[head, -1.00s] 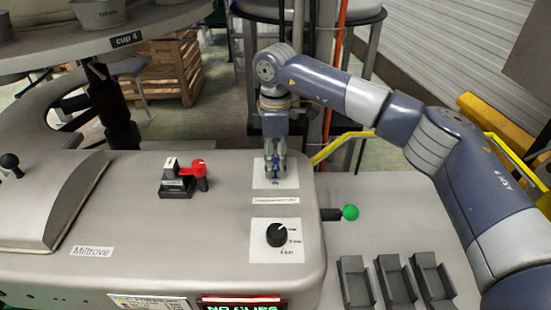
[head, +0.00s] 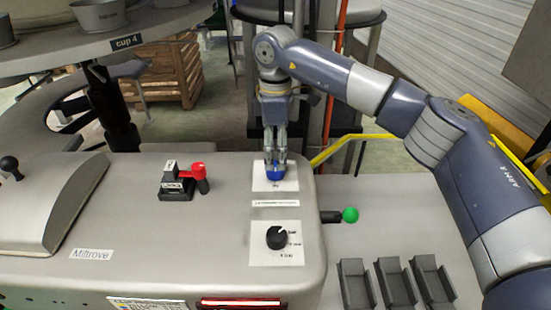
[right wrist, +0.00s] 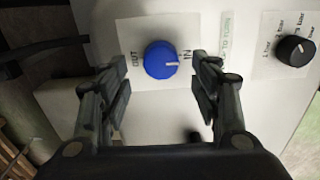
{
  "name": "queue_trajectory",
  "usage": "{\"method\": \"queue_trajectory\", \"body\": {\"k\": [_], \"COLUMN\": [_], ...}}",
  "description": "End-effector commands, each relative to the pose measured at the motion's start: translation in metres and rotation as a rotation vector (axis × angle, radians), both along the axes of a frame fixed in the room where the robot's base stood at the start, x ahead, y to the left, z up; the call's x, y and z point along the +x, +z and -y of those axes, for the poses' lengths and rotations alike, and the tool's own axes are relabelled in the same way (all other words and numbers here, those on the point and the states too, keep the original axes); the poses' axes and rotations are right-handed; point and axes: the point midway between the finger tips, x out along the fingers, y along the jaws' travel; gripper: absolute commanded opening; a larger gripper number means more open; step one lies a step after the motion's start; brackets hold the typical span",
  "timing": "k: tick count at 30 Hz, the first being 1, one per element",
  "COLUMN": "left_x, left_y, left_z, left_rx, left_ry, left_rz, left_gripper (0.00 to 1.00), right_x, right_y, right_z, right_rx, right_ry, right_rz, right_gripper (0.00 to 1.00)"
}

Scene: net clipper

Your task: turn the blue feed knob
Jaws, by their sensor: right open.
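The blue feed knob (head: 275,172) sits on a white label plate at the back right of the grey machine top. In the right wrist view the knob (right wrist: 161,60) shows whole, with its white mark pointing right toward "IN"; "OUT" is printed at its left. My right gripper (head: 275,155) points down just above the knob. In the right wrist view its two fingers (right wrist: 163,95) are open, one to each side of the knob, with gaps on both sides and nothing held. My left gripper is not in view.
A black dial (head: 276,237) lies in front of the knob, and a red-handled switch (head: 198,172) stands to the left. A green-tipped lever (head: 350,214) sticks out at the machine's right side. Several dark grey trays (head: 397,282) lie at lower right.

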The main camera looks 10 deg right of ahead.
Motion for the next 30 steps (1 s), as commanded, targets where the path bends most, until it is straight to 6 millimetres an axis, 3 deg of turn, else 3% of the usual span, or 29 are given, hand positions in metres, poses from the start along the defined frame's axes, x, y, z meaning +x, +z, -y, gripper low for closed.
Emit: {"method": "queue_trajectory", "body": {"k": [6, 12, 26, 30], "left_x": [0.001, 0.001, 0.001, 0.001], "left_y": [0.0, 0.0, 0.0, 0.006], "left_z": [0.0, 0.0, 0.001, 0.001], "left_rx": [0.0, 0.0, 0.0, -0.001], "left_ry": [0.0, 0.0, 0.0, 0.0], "left_rz": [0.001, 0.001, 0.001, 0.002], "left_gripper": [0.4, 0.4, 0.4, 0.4], "right_x": [0.001, 0.001, 0.0, 0.008], "right_y": [0.049, 0.077, 0.084, 0.085], "right_z": [-0.001, 0.0, -0.001, -0.025], "right_rx": [0.001, 0.0, 0.008, 0.152], "right_ry": [-0.001, -0.001, 0.003, 0.076], "right_rz": [0.003, 0.002, 0.001, 0.013], "right_gripper": [0.58, 0.58, 0.58, 0.58]}}
